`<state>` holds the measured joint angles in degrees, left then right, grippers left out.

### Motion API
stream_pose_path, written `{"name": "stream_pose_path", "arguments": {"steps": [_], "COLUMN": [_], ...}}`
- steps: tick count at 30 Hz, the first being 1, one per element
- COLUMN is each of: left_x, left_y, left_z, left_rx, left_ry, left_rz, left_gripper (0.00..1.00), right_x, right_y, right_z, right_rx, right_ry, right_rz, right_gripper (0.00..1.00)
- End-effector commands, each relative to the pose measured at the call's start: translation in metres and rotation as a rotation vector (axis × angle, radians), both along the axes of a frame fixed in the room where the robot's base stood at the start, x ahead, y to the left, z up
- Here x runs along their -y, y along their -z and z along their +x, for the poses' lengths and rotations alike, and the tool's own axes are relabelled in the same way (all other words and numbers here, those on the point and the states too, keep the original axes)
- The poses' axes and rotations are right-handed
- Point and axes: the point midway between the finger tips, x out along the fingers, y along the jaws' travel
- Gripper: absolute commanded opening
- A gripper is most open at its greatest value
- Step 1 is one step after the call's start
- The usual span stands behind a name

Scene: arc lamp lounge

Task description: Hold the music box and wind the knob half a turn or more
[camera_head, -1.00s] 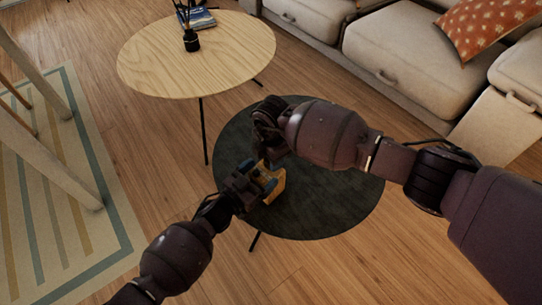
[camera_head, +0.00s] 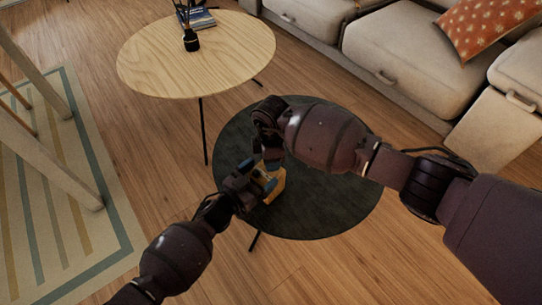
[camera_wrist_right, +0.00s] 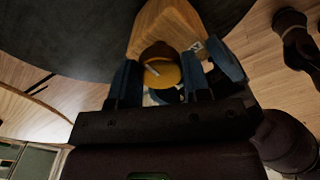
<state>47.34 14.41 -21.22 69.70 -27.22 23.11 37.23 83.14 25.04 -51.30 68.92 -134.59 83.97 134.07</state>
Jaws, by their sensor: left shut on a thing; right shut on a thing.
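The music box (camera_head: 277,190) is a small yellow-brown wooden box on the dark round table. My left gripper (camera_head: 260,186) is shut on it from the left side, and the gripper hides much of it in the head view. The box also shows as a wooden block in the right wrist view (camera_wrist_right: 172,22). My right gripper (camera_head: 271,165) reaches down over the box from above. In the right wrist view its blue fingers (camera_wrist_right: 176,82) are on either side of the round yellow knob (camera_wrist_right: 161,74), shut on it. The knob is hidden in the head view.
The dark round table (camera_head: 325,205) has bare surface to the right of the box. A taller light wood table (camera_head: 150,65) stands behind it, with a black vase (camera_head: 192,42) and books (camera_head: 203,19). A beige sofa (camera_head: 400,55) is at the back right.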

Motion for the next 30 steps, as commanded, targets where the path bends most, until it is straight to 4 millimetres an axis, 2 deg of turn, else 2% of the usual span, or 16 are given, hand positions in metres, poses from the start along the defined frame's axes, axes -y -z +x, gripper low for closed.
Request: {"name": "stream_pose_path", "arguments": {"steps": [6, 7, 12, 23, 26, 30], "left_x": [-0.001, -0.001, -0.001, -0.001, -0.001, -0.001], "left_y": [0.001, 0.001, 0.001, 0.001, 0.001, 0.001], "left_z": [0.000, 0.000, 0.000, 0.000, 0.000, 0.000], "left_rx": [-0.003, -0.003, -0.002, -0.001, -0.001, -0.001], "left_ry": [-0.001, -0.001, -0.001, -0.001, -0.001, -0.001], "left_rz": [0.001, 0.001, 0.002, 0.001, 0.001, 0.001], "left_gripper": [0.45, 0.45, 0.45, 0.45, 0.45, 0.45], "right_x": [0.001, 0.001, 0.001, 0.000, 0.000, 0.000], "right_y": [-0.001, -0.001, -0.001, -0.005, -0.015, -0.039], "right_z": [0.001, 0.001, 0.001, 0.000, 0.001, 0.001], "right_rx": [0.003, 0.003, 0.002, 0.001, 0.002, 0.004], "right_ry": [0.001, 0.001, 0.000, -0.002, -0.002, -0.002], "right_rz": [-0.001, -0.001, -0.001, 0.001, 0.001, 0.001], "right_gripper": [0.20, 0.45, 0.70, 0.70, 0.70, 0.70]}}
